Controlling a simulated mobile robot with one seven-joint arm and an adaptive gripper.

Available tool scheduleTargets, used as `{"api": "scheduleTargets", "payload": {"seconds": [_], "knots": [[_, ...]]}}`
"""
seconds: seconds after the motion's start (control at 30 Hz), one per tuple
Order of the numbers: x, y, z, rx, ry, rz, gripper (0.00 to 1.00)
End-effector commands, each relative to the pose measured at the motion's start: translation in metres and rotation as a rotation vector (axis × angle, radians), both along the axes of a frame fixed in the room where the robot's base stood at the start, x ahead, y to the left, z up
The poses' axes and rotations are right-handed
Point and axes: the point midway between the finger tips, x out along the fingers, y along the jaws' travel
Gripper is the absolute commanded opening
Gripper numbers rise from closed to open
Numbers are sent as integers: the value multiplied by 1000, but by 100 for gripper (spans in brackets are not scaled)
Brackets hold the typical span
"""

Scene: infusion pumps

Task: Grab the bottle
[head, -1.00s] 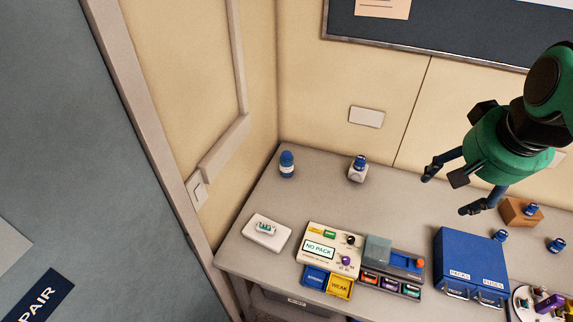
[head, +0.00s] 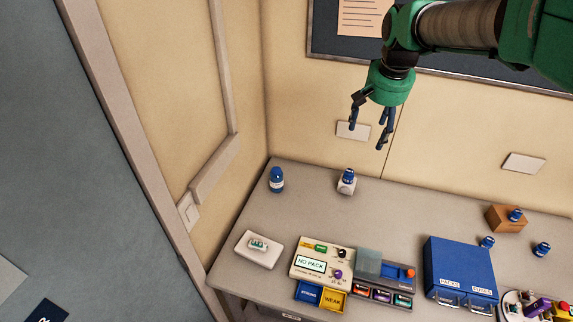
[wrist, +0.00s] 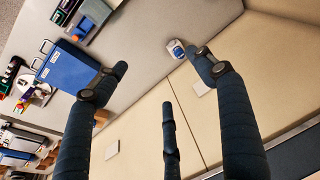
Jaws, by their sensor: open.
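A blue bottle with a white label band (head: 277,179) stands upright on the table's back left corner in the head view. To its right, a small blue-topped item (head: 348,176) sits on a white block. It also shows in the wrist view (wrist: 176,49), close in the picture to one fingertip. The blue bottle at the corner is not clearly visible in the wrist view. My gripper (head: 368,134) is open and empty, fingers pointing down, in the air above the back of the table. Its spread fingers also show in the wrist view (wrist: 157,75).
A white pad (head: 259,250), a panel marked NO PACK (head: 320,262) and a blue box (head: 460,265) stand toward the front. A wooden block (head: 506,219) and small blue items are at right. Walls close the back and left.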

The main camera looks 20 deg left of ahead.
Motion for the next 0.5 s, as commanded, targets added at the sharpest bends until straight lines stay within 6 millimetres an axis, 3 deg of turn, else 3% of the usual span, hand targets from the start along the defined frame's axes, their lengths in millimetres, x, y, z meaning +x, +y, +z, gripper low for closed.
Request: {"api": "scheduleTargets", "payload": {"seconds": [0.1, 0.5], "knots": [[24, 24, -12, -2, 21, 3, 70], [90, 105, -65, -10, 81, 9, 70]]}}
